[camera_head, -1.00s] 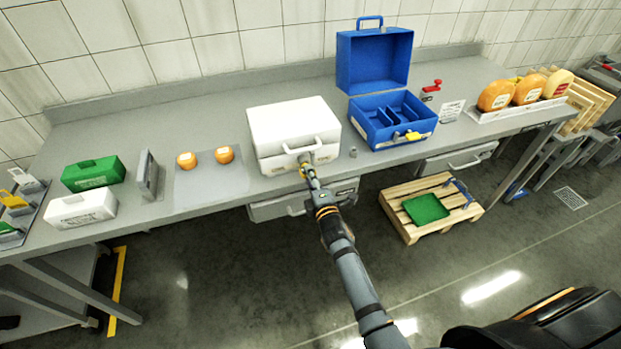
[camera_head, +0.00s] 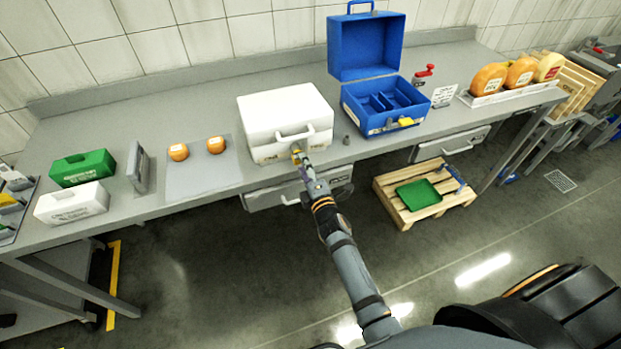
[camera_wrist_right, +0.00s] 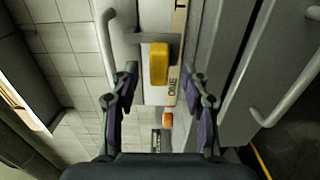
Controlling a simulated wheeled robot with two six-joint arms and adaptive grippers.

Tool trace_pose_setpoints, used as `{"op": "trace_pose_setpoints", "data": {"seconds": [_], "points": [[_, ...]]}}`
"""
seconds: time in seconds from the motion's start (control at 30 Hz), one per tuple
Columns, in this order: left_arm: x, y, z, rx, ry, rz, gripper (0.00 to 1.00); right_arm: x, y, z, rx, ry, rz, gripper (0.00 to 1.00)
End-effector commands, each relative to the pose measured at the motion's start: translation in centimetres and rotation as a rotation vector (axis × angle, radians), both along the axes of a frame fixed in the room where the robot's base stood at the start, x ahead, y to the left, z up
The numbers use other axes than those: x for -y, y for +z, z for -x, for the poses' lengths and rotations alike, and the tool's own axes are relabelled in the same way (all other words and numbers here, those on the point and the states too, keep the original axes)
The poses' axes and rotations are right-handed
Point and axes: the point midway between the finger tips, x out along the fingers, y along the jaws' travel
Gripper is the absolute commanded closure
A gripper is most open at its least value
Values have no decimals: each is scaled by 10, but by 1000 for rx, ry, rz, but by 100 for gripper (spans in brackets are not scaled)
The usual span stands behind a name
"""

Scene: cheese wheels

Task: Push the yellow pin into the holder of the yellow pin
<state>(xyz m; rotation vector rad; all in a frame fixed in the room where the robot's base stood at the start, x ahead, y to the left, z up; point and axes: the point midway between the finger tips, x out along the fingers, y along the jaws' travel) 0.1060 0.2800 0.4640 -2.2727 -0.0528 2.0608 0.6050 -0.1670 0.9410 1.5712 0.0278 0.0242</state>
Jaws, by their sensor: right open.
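A yellow pin (camera_wrist_right: 158,63) sits at a grey bar on the front of the white case (camera_head: 285,105), seen close up in the right wrist view. A small yellow spot at the case front (camera_head: 296,148) shows in the head view, partly hidden by my right gripper. I cannot clearly make out the pin's holder or how deep the pin sits. My right gripper (camera_wrist_right: 160,80) is open, with its fingers on either side of the pin's line and nothing between them. In the head view the right gripper (camera_head: 304,162) is at the case's front, below its handle.
An open blue case (camera_head: 382,108) with a yellow latch stands to the right. A small grey piece (camera_head: 346,140) lies between the cases. Two orange cheeses (camera_head: 197,148) lie on a mat to the left. Drawer handles stick out below the table edge.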

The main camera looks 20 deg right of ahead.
Motion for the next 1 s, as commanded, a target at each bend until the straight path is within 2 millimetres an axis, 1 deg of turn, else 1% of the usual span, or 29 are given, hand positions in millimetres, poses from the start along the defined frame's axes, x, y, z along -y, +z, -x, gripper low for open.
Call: {"op": "trace_pose_setpoints", "data": {"seconds": [0.03,0.2,0.3,0.4,0.57,1.0], "points": [[0,0,0,0,0,0,60,1,-1,13,-4,-1,1,54],[1,0,0,0,0,1,60,2,-1,56,-4,-1,-1,54],[1,0,-1,1,0,1,60,3,-1,76,-4,-1,-1,54],[1,0,-1,1,0,1,60,3,0,89,-2,0,0,54],[1,0,-1,1,0,1,60,3,1,98,0,-1,-1,54],[1,0,-1,1,0,1,60,3,0,98,-1,0,1,54]]}}
